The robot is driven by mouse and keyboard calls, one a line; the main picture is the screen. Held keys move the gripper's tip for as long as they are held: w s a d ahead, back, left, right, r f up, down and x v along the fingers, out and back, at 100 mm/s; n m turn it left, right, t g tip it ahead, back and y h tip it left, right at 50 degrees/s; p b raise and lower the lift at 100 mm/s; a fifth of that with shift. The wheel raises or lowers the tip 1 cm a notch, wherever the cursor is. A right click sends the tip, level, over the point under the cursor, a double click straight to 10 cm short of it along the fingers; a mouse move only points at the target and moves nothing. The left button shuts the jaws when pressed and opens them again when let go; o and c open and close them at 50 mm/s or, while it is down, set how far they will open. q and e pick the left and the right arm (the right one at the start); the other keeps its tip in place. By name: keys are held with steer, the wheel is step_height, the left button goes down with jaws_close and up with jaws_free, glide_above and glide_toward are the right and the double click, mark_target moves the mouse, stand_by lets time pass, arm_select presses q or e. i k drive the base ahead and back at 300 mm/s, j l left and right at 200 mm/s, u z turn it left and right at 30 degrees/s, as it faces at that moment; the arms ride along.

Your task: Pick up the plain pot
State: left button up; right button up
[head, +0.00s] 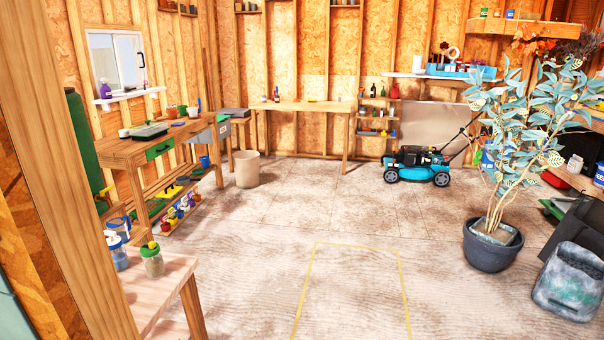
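I cannot tell for sure which thing is the plain pot. A plain beige, bucket-like container (247,170) stands upright on the floor near the far end of that bench. A large dark pot (492,252) on the right holds a leafy plant. Neither of my grippers is in view.
A wooden post (62,170) and a small table (170,285) with jars are close on the left. A blue mower (418,167) stands at the back right. A yellow-taped outline (356,249) marks the floor. The middle floor is clear.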

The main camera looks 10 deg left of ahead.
mark_target(193, 111)
steer(key=i+z, duration=0.15)
steer(key=i, duration=2.05)
steer(key=i+u, duration=0.25)
steer(key=i, duration=0.5)
steer(key=i+u, duration=0.2)
steer(key=i, duration=0.5)
steer(key=i+l+u, duration=0.25)
steer(key=i, duration=4.65)
steer(key=j+u, duration=0.05)
steer(key=j, duration=0.2)
